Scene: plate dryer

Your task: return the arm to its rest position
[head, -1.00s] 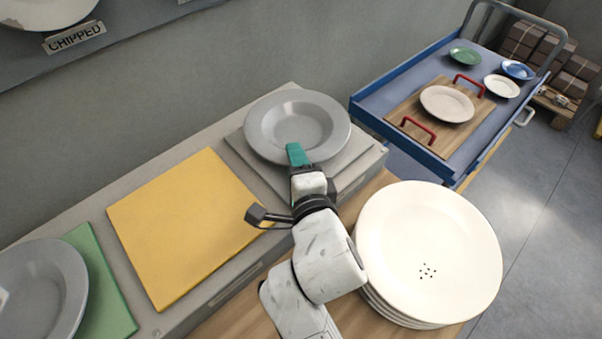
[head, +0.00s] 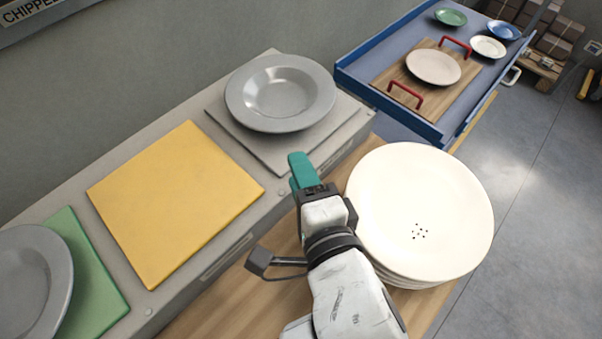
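My gripper (head: 300,168) has teal fingertips and hangs near the front edge of the grey counter unit, between the grey plate and the white plate stack. It is apart from the grey plate (head: 281,92), which lies on a grey square pad (head: 292,148). Nothing shows between the fingertips. The fingers are seen from behind and overlap, so the gap between them is hidden. My arm stretches up from the bottom edge of the view.
A stack of white plates (head: 420,215) stands close to the right of my arm. A yellow square pad (head: 172,200) is bare. Another grey plate (head: 32,280) lies on a green pad (head: 95,280). A blue cart (head: 366,96) holds a wooden board (head: 440,100) and several plates.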

